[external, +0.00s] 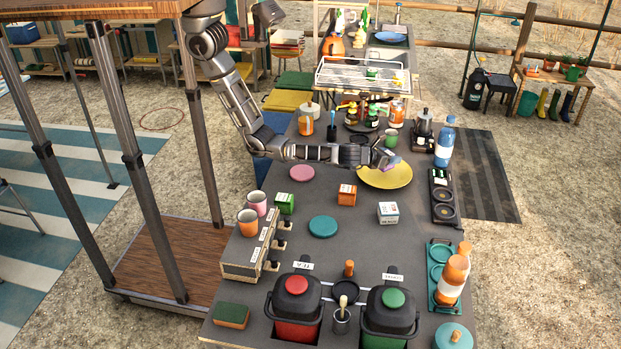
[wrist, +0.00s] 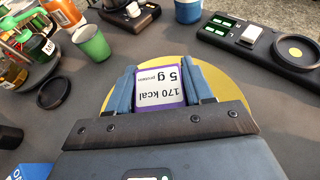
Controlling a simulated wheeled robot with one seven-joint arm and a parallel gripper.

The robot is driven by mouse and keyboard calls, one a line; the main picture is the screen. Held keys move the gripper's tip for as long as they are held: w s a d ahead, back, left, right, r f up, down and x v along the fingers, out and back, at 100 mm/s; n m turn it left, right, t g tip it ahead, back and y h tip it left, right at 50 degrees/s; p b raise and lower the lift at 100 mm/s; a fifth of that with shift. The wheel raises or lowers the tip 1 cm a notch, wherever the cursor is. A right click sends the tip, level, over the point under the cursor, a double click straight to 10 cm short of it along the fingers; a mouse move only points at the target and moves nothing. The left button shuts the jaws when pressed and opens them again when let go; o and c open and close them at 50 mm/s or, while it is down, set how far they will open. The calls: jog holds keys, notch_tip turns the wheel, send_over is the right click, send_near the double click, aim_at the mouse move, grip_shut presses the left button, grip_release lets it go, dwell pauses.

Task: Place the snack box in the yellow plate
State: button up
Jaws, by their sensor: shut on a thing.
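The yellow plate (external: 392,179) lies on the dark table, and its rim also shows in the wrist view (wrist: 232,98). My gripper (external: 380,158) is over the plate's far left part. In the wrist view its two blue fingers (wrist: 160,88) are shut on a purple and white box (wrist: 160,92) printed "170 kcal, 5 g protein", which I take as the snack box. The box is above the plate area; I cannot tell whether it touches the plate. In the external view the box is mostly hidden by the gripper.
A green cup (wrist: 92,43) and jars stand left of the plate in the wrist view. A blue bottle (external: 445,142) and a black tray (external: 444,196) are to its right in the external view. Small boxes, such as an orange one (external: 347,195), stand nearer the camera.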

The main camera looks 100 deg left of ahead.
jog(key=shift+f, duration=1.85)
jog(key=shift+f, duration=0.15)
jog(key=o, duration=1.1)
jog(key=shift+c, duration=0.2)
jog(key=v, duration=1.2)
